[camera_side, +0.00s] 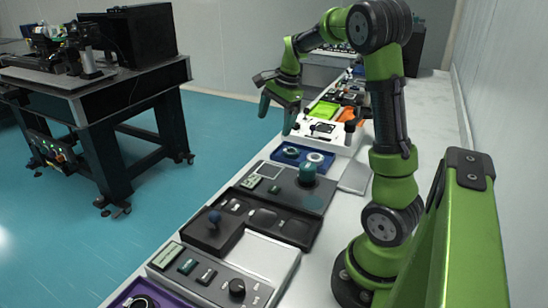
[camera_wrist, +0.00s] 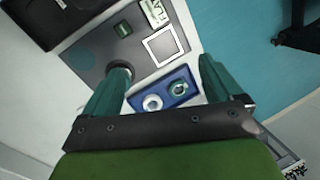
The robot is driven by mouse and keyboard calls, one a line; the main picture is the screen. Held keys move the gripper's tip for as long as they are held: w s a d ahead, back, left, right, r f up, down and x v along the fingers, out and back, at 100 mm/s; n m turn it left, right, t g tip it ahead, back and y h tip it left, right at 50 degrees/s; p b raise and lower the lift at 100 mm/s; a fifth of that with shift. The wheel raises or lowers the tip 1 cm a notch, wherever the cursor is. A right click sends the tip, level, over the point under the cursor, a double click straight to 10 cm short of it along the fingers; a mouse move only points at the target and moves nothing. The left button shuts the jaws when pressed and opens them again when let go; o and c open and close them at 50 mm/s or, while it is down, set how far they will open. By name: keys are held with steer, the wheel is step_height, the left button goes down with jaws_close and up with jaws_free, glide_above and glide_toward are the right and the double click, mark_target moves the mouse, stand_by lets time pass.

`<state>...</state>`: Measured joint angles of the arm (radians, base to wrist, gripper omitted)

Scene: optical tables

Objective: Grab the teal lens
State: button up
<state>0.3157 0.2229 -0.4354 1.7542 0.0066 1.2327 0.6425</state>
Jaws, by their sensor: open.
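The teal lens (camera_side: 291,152) looks like a ring in the left part of a small blue tray (camera_side: 277,157). It also shows in the wrist view (camera_wrist: 178,87), lying between the fingers in the picture, nearer the right one. A white ring (camera_side: 316,157) lies beside it in the same tray, also in the wrist view (camera_wrist: 152,102). My gripper (camera_side: 277,116) is open and empty, held well above the bench, up and slightly left of the tray in the side view. Its two teal fingers (camera_wrist: 163,70) frame the tray in the wrist view. Nothing hides the lens.
A teal upright cylinder (camera_side: 307,171) stands on the grey panel (camera_side: 284,190) in front of the tray. A white platform with green (camera_side: 323,110) and orange (camera_side: 349,116) blocks is behind it. A dark box with a knob (camera_side: 214,230) is nearer. Blue floor lies left.

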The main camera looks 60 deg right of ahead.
steer(key=d+f+m+g, duration=0.2)
steer(key=d+f+m, duration=0.1)
steer(key=d+m, duration=0.55)
steer(key=m+g, duration=0.1)
steer(key=m, duration=1.5)
glide_above(291, 151)
steer(key=shift+h, duration=0.3)
step_height(291, 151, down, 11)
steer(key=shift+r, duration=0.1)
steer(key=shift+s+f, duration=0.15)
steer(key=shift+f, duration=2.5)
steer(key=c, duration=1.2)
steer(key=shift+o, duration=0.2)
steer(key=shift+r, duration=0.1)
